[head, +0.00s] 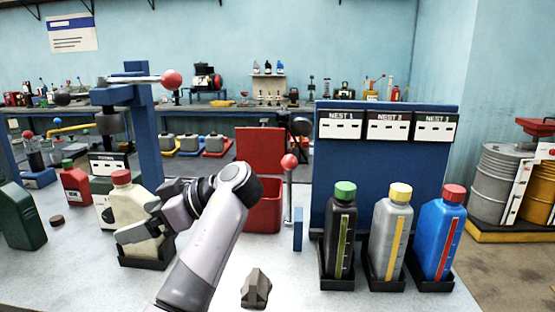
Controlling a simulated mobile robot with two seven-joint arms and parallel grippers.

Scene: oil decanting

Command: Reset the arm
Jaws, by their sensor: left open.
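My left gripper (143,220) reaches in from the bottom middle and points left. Its fingers are apart at a cream bottle with a red cap (127,194). The bottle stands upright in a black tray (146,262), partly hidden by the fingers. I cannot tell whether the fingers touch it. Above and behind the bottle is a blue press frame (148,145) with a lever ending in a red ball (171,79). My right gripper is not in view.
Black (341,228), grey (391,234) and blue (440,230) bottles stand in trays at the right, before a blue nest panel (380,170). A red bin (264,217) is behind my arm. A dark grey block (256,287) lies at the front. A green bottle (22,217) stands far left.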

